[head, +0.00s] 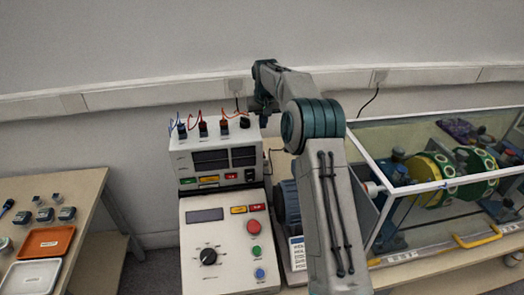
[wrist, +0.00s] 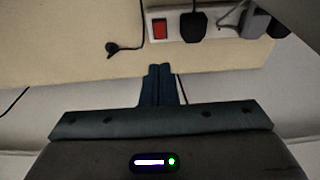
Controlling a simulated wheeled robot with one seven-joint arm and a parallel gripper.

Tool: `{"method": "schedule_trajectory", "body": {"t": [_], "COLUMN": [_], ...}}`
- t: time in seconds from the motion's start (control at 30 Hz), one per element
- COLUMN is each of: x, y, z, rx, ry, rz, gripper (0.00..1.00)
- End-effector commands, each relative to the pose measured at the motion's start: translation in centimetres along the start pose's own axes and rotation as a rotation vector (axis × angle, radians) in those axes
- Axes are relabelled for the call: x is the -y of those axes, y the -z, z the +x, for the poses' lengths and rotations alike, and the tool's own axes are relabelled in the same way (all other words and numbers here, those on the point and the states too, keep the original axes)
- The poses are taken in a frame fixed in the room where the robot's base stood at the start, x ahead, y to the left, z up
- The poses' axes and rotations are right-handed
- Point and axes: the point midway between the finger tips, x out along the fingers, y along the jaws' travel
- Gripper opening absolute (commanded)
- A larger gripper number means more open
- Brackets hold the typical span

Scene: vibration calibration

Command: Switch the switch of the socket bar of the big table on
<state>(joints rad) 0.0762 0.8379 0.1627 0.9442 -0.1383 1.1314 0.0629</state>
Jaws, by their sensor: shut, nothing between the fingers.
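The socket bar (wrist: 176,30) lies at the top of the wrist view on a beige table top (wrist: 80,40). Its red switch (wrist: 159,29) is at the bar's left end; I cannot tell which way it is rocked. Black plugs (wrist: 195,26) sit in the bar right of the switch. My gripper (wrist: 159,70) is shut and empty, its fingertips below the switch in the picture and apart from it. In the head view my arm reaches over the big table, and the socket bar is hidden there behind the equipment and my arm.
A control box (head: 225,240) with knobs and buttons stands left of my arm, a second device (head: 215,160) with cables behind it. A clear enclosure (head: 440,190) with yellow-green discs is at right. A loose black cable (wrist: 125,47) lies left of the switch. A side table (head: 85,200) holds trays.

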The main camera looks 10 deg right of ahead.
Motion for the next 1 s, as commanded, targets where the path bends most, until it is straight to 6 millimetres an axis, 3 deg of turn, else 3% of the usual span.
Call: {"method": "schedule_trajectory", "body": {"t": [0.23, 0.67, 1.0], "x": [0.0, 0.0, 0.0], "y": [-0.1, -0.1, -1.4], "z": [1.6, 10.3, 13.6], "rx": [0.004, 0.003, 0.0], "ry": [0.0, 0.001, 0.0], "rz": [0.0, -0.001, 0.001], "gripper": [0.0, 0.0, 0.0]}}
